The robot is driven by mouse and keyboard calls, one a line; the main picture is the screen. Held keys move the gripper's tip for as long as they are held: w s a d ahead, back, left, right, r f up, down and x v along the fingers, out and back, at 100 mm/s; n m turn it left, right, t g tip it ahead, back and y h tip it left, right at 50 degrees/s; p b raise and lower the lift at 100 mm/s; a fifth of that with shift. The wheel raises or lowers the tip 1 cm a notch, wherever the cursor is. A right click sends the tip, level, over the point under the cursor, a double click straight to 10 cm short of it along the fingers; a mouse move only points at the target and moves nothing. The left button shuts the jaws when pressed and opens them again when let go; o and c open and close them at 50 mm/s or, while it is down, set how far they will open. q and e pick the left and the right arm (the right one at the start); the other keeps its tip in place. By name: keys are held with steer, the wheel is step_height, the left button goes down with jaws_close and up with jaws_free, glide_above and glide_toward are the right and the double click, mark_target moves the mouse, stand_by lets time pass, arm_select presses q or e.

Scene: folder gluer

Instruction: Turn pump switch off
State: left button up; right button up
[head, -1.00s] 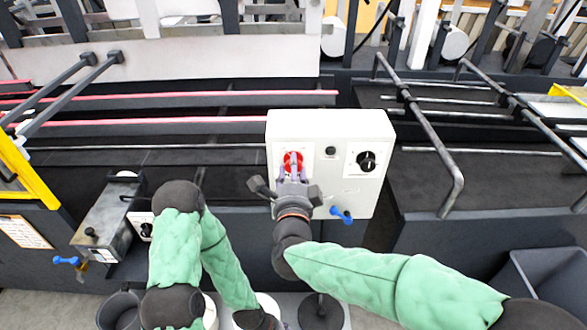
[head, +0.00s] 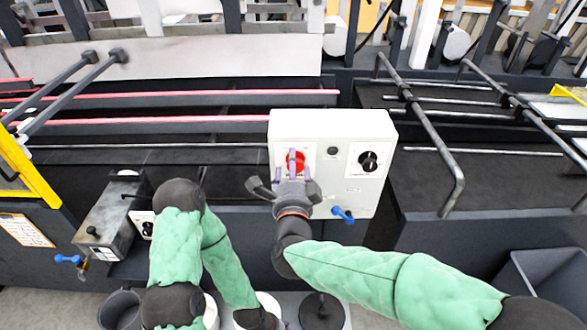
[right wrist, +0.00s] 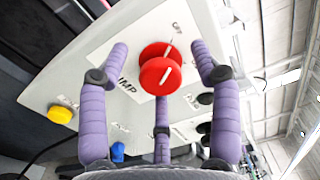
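The pump switch is a red round knob (head: 295,157) on the front of a white control box (head: 347,127). In the right wrist view the red knob (right wrist: 160,73) carries a white line that stands tilted, and letters ending in "UMP" show on the plate beside it. My right gripper (head: 292,170) is in front of the knob. Its purple fingers (right wrist: 161,85) are spread around the knob, with visible gaps at the sides; the gripper is open and holds nothing.
A black rotary knob (head: 368,160) sits to the right on the same box, and a blue-handled valve (head: 342,213) is below it. A yellow button (right wrist: 60,114) shows in the wrist view. Metal rails (head: 435,145) stand to the right of the box.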

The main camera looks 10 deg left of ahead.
steer(key=shift+d+f, duration=0.1)
steer(key=v, duration=1.2)
steer(key=w+d+f+n+g, duration=0.2)
steer(key=d+f+n+g, duration=0.1)
steer(key=f, duration=0.6)
steer(key=w+d+f+n+g+h, duration=0.1)
steer(key=w+d+f+n+g, duration=0.15)
steer(key=f, duration=0.65)
steer(key=w+d+f+n+g, duration=0.2)
steer(key=d+f, duration=0.1)
steer(key=f, duration=0.6)
steer(key=s+d+f+n+g, duration=0.2)
steer(key=s+d+f, duration=0.1)
steer(key=f, duration=0.4)
steer(key=s+d+f+n+g, duration=0.1)
steer(key=s+d+f+g, duration=0.25)
steer(key=f, duration=0.35)
steer(key=s+d+f+n+g+y, duration=0.1)
steer(key=s+d+f+n+g, duration=0.1)
steer(key=s+f, duration=0.7)
steer(key=s+d+g, duration=0.1)
steer(key=s+g, duration=0.1)
steer(key=s, duration=0.1)
steer(key=shift+d, duration=0.2)
